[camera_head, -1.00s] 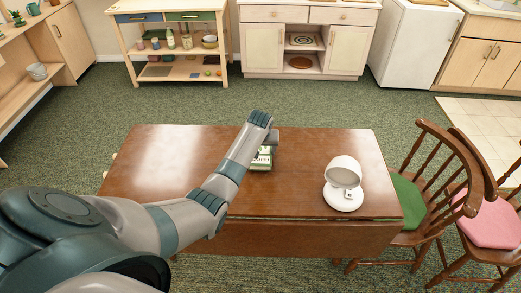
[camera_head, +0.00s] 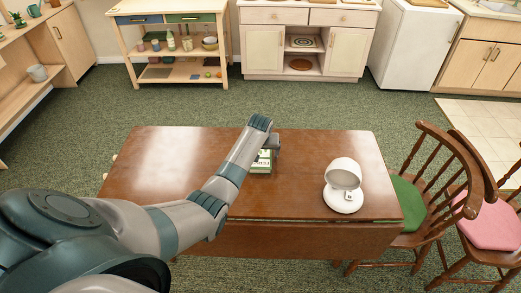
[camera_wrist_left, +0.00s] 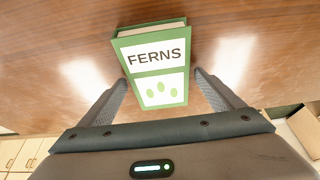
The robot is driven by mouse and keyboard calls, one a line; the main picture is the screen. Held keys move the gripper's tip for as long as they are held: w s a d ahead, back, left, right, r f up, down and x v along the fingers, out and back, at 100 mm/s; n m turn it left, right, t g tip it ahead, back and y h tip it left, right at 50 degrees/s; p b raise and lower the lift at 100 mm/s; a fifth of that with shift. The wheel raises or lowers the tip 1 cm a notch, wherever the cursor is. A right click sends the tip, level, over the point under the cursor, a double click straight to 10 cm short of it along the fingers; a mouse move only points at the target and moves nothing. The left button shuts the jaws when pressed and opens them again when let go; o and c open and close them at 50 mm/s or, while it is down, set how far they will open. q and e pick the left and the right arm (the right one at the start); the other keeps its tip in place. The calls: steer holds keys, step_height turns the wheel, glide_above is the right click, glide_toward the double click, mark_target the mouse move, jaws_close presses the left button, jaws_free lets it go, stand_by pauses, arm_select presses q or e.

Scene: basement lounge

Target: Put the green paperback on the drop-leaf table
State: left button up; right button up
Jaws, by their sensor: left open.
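The green paperback (camera_wrist_left: 157,84), with a white label reading "FERNS" and pale green ovals, rests on the drop-leaf table (camera_head: 165,160). In the head view the book (camera_head: 262,162) is partly hidden by my left arm. My left gripper (camera_wrist_left: 165,90) is open, its fingers on either side of the book's near end in the wrist view. The book appears free between them, with a gap on each side. In the head view the left gripper (camera_head: 272,142) is mostly hidden behind my wrist. My right gripper is not in view.
A white rounded device (camera_head: 343,188) stands on the table's right part. Wooden chairs with a green cushion (camera_head: 408,205) and a pink cushion (camera_head: 492,225) are at the right. A shelf cart (camera_head: 175,45) and cabinets (camera_head: 308,42) stand across the carpet. The table's left part is clear.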

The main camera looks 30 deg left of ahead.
arm_select(q)
steer(key=b+v, duration=0.1)
steer(key=v, duration=1.1)
steer(key=shift+r, duration=0.15)
stand_by(2.1)
